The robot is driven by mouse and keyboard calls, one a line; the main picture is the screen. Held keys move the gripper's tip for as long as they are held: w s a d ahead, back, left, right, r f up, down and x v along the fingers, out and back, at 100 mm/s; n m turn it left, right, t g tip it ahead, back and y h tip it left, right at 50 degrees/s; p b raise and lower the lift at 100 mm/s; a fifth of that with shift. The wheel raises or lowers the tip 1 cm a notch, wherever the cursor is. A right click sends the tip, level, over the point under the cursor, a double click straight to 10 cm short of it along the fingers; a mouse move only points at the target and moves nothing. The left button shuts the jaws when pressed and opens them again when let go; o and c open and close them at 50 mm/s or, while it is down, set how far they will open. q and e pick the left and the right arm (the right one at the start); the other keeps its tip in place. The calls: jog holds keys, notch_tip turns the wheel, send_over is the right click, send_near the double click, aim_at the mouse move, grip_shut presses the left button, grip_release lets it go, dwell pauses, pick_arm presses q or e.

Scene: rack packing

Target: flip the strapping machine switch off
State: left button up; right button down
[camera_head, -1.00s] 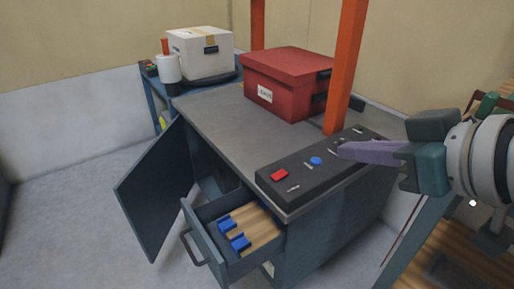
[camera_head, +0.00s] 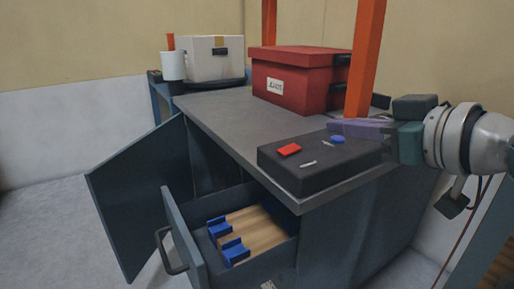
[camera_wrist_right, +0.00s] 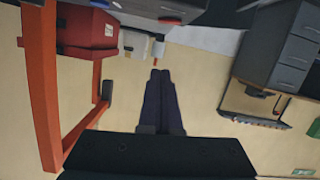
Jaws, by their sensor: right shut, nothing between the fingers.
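The strapping machine's dark control panel (camera_head: 330,168) sits on the near right corner of the grey table top (camera_head: 225,125). It has a red button (camera_head: 289,150) and a blue button (camera_head: 337,140); the panel's edge also shows at the top of the right wrist view (camera_wrist_right: 178,17). I cannot make out the switch; the panel's far end is hidden behind my right gripper. My right gripper (camera_head: 330,127) is shut and empty, at the panel's far side beside the blue button; I cannot tell whether it touches. Its closed fingers show in the right wrist view (camera_wrist_right: 160,75). My left gripper is not in view.
An orange arch post (camera_head: 363,60) rises close behind my right gripper. A red lidded box (camera_head: 300,85) stands on the table, and a white box (camera_head: 212,60) stands beyond it. A cabinet door (camera_head: 135,200) and a drawer (camera_head: 180,235) stand open below.

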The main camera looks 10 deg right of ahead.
jog(key=b, duration=0.6)
send_over(301, 156)
jog(key=f, duration=0.1)
jog(key=s+f, duration=0.1)
jog(key=shift+a+f, duration=0.2)
jog(key=shift+f, duration=0.15)
jog(key=f+b, duration=0.1)
jog(key=w+f+b, duration=0.1)
jog(key=f, duration=0.1)
jog(key=shift+s+d+f, duration=0.1)
jog(key=shift+d+f, duration=0.05)
jog(key=shift+f, duration=0.2)
